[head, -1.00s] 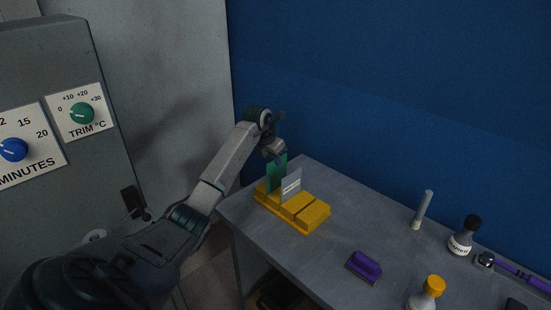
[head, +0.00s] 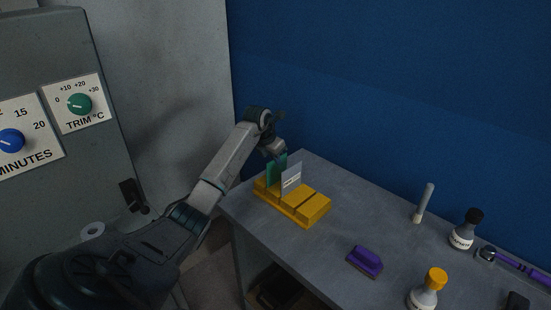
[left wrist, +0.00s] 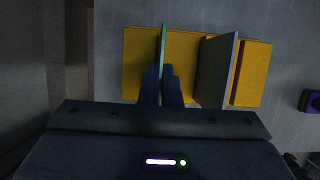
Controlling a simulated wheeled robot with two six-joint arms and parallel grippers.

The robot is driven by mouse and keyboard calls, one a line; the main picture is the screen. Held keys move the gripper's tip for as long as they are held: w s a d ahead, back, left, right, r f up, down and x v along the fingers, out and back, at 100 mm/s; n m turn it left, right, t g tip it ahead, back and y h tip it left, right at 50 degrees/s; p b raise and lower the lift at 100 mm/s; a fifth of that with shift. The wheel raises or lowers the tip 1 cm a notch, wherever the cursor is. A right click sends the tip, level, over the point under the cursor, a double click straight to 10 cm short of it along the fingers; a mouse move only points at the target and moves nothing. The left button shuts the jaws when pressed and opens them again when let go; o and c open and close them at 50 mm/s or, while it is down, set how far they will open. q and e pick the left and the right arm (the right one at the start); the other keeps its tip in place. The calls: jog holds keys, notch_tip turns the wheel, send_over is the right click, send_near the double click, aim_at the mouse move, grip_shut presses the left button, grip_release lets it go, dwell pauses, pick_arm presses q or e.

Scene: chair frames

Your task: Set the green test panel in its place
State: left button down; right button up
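The green test panel (head: 277,170) stands upright at the far left part of the yellow rack (head: 311,208). In the left wrist view the panel (left wrist: 163,42) shows edge-on as a thin green strip over the rack (left wrist: 184,46). My left gripper (head: 277,156) is above the rack, with its two fingers (left wrist: 161,72) close together on either side of the panel. It looks shut on it. The panel's lower edge is hidden, so I cannot tell how deep it sits. A pale grey panel with a label (head: 292,178) stands in the rack beside it. My right gripper is not in view.
The rack is on a grey table (head: 330,250) against a blue wall. A purple block (head: 365,260), a white stick (head: 423,203), a black-capped bottle (head: 466,232) and a yellow-capped bottle (head: 427,290) stand to the right. A cabinet with dials (head: 79,104) is at the left.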

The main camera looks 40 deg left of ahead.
pick_arm(q)
jog(key=c, duration=1.6)
grip_release()
jog(key=shift+o, duration=0.2)
jog(key=b+v, duration=0.3)
jog(key=v, duration=0.7)
jog(key=shift+r, duration=0.35)
jog(key=shift+s, duration=0.15)
